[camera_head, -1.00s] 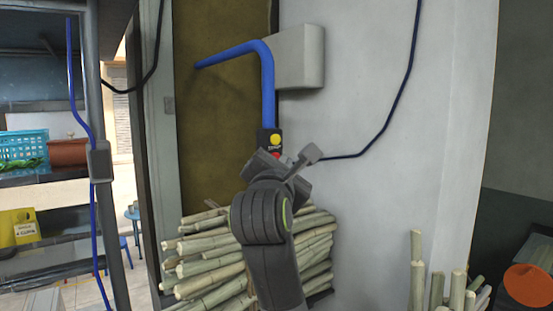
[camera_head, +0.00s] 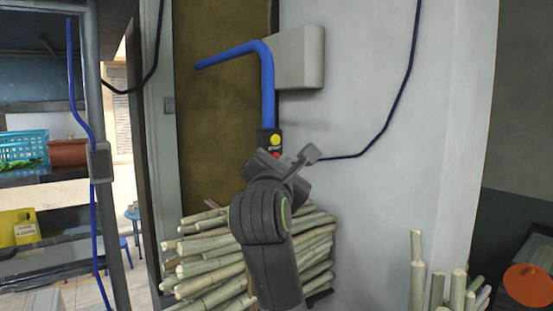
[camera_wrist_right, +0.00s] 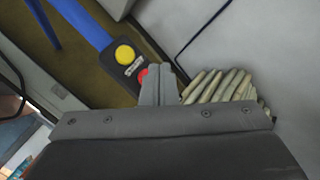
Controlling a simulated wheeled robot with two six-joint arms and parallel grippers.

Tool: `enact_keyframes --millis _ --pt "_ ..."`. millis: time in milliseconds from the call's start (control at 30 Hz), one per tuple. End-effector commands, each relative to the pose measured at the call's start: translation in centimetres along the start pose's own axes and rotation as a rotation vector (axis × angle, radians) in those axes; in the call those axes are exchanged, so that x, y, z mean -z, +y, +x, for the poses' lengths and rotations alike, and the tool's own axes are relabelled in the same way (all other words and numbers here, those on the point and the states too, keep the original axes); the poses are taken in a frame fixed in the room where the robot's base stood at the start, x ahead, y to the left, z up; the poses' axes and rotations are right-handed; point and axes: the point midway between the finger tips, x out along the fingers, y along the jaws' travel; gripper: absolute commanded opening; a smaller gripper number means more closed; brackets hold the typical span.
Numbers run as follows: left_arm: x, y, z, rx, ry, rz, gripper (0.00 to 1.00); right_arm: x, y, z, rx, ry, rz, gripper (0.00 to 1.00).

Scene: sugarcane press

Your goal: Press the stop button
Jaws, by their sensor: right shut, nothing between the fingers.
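The button box (camera_head: 262,137) is a small black box at the lower end of a blue pipe (camera_head: 268,88). It has a yellow button (camera_head: 275,140) on top and a red button (camera_head: 276,155) below, partly hidden by my right gripper (camera_head: 287,160). In the right wrist view the yellow button (camera_wrist_right: 125,54) shows whole, and the red button (camera_wrist_right: 143,75) is partly covered by the shut fingertips (camera_wrist_right: 158,72). The fingertips are at or just in front of the red button; contact cannot be told. The right gripper is empty. My left gripper is not in view.
A pile of sugarcane stalks (camera_head: 205,255) lies below the button box, behind my right arm. A grey box (camera_head: 300,57) and a black cable (camera_head: 395,100) are on the white wall. More stalks (camera_head: 417,275) stand at lower right. A blue basket (camera_head: 24,147) sits at left.

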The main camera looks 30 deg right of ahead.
Motion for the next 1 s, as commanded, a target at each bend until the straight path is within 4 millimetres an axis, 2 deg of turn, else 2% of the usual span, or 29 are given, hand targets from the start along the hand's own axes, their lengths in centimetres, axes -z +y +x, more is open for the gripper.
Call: enact_keyframes --millis 1000 --pt "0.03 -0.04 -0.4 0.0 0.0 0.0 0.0 0.59 0.61 0.82 0.0 0.001 -0.001 0.0"
